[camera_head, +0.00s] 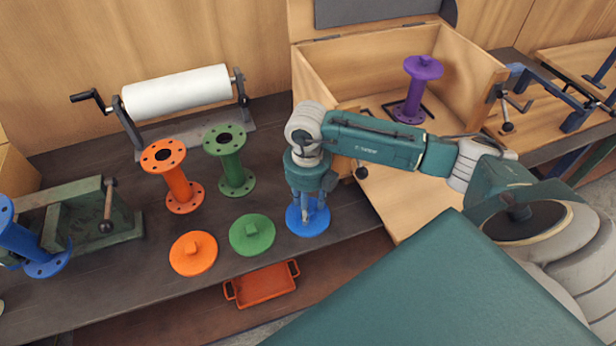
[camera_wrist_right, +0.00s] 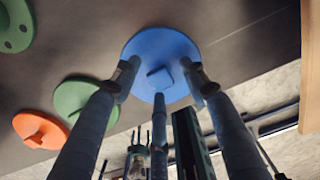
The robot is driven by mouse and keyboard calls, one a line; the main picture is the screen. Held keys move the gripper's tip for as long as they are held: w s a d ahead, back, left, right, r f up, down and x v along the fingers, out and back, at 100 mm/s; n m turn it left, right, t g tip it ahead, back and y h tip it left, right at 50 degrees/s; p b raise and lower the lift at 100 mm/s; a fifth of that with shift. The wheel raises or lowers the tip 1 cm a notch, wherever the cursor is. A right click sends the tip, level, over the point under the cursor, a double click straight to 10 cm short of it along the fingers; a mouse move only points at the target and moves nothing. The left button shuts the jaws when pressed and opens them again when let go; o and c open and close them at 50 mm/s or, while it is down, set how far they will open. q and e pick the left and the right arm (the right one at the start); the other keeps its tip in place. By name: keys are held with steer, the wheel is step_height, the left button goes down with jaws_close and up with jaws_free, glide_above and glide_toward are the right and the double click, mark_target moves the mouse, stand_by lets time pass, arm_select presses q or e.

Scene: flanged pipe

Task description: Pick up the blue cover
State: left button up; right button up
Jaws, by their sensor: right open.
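The blue cover (camera_head: 308,222) is a flat round disc lying on the dark bench, right of the green cover (camera_head: 252,234) and the orange cover (camera_head: 194,253). My right gripper (camera_head: 309,208) is above it, pointing down, and hides part of it. In the right wrist view the blue cover (camera_wrist_right: 150,52) shows a small raised block at its middle. The open fingers (camera_wrist_right: 160,88) are spread around that block, and I cannot tell whether they touch the cover. My left gripper is not in view.
The orange pipe (camera_head: 177,181) and green pipe (camera_head: 232,163) stand behind the covers. A blue pipe (camera_head: 30,245) is tilted at the green vise (camera_head: 75,215). An open wooden box (camera_head: 385,62) holds a purple pipe (camera_head: 416,88). An orange tray (camera_head: 262,286) sits below the bench edge.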

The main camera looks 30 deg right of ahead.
steer(key=shift+f, duration=0.1)
steer(key=c, duration=0.9)
steer(key=shift+c, duration=0.2)
step_height(320, 180, up, 14)
steer(key=b, duration=0.3)
steer(key=shift+w+r+b, duration=0.1)
steer(key=shift+r+b, duration=0.15)
steer(key=shift+b, duration=0.15)
steer(key=shift+r+p, duration=0.3)
steer(key=shift+r, duration=2.45)
